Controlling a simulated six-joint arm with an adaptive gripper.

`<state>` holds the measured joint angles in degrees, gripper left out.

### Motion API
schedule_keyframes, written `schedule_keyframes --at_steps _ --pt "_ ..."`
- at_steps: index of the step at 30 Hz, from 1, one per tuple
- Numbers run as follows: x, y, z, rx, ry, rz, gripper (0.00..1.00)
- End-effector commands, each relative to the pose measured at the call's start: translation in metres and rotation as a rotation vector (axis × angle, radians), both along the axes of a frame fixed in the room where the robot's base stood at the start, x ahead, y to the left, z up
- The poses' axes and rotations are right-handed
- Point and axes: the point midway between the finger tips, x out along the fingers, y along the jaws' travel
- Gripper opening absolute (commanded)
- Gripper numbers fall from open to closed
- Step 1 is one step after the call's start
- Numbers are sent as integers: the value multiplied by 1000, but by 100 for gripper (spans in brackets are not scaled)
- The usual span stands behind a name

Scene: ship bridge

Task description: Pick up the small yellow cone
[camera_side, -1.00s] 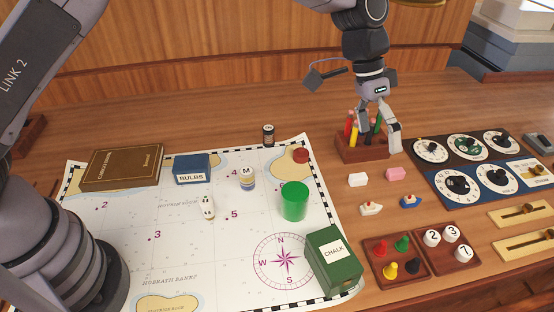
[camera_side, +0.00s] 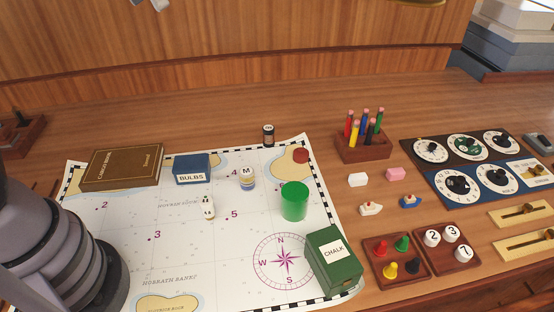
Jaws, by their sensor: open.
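The small yellow cone (camera_side: 390,270) stands in the front left part of a brown wooden tray (camera_side: 372,262) at the lower right of the side view. Red (camera_side: 381,248), green (camera_side: 402,243) and black (camera_side: 412,266) pieces of similar size stand in the same tray. My gripper (camera_side: 149,3) shows only as fingertips at the top edge, left of centre. They are apart, high above the table and far from the cone. The rest of my gripper is out of frame.
Right of the cone's tray is a tray of numbered white pieces (camera_side: 431,238). Left of it stands a green chalk box (camera_side: 334,262) on the chart (camera_side: 190,262). Small toy boats (camera_side: 371,209) lie behind. A pen holder (camera_side: 362,147) stands farther back.

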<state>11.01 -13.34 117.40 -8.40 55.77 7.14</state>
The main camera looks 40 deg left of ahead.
Motion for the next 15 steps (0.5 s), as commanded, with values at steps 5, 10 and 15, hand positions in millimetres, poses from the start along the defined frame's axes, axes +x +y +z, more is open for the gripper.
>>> schedule_keyframes --at_steps 5,10,15 --pt "-78 52 -14 43 -84 160 100" --pt "-120 74 -36 71 -129 253 100" --pt "-133 80 -45 81 -141 281 82"
